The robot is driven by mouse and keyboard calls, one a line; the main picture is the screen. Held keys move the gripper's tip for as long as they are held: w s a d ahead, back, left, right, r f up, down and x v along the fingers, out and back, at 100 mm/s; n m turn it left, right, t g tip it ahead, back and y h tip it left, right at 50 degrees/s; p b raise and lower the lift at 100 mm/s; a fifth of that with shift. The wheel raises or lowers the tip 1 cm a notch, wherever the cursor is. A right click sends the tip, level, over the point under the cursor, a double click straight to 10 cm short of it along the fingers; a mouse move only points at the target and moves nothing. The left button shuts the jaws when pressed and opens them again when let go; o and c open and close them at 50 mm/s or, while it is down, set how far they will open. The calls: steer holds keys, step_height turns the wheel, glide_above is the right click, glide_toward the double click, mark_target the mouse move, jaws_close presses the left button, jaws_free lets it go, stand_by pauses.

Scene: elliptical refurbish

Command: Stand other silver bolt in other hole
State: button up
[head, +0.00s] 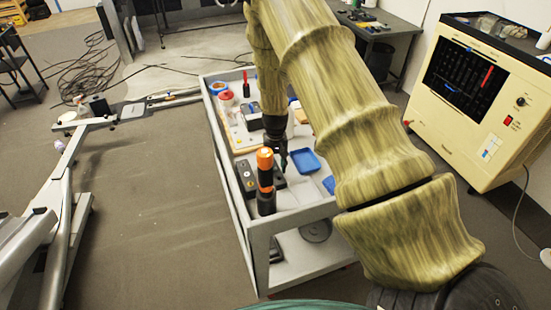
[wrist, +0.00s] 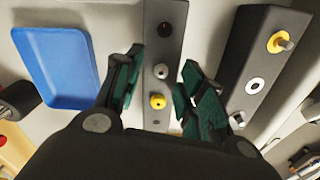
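In the wrist view, my gripper (wrist: 161,68) is open, its green-padded fingers apart over a dark block (wrist: 172,48). Nothing shows held between them. This block has a dark red-tinged hole (wrist: 165,29) at the top, a small silver bolt head (wrist: 160,71) between the fingertips, and a yellow fitting (wrist: 157,102) below. A second dark block (wrist: 268,62) lies to the right. A silver bolt stands in its yellow ring (wrist: 273,43); below are a white ring with a dark centre (wrist: 254,86) and a silver piece (wrist: 237,119). In the head view, my gripper (head: 283,153) is low over the cart.
A blue tray (wrist: 58,68) lies left of the middle block; it also shows on the cart in the head view (head: 304,160). An orange-and-black upright tool (head: 265,178) stands close to my gripper. The cart's raised rim (head: 290,218) bounds the workspace.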

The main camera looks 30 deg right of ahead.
mark_target(275, 169)
steer(key=shift+f, duration=0.15)
jaws_close()
steer(key=shift+r+p, duration=1.15)
steer(key=shift+r, duration=0.7)
stand_by(0.4)
steer(key=shift+r+p, duration=1.1)
steer(key=shift+r, duration=0.8)
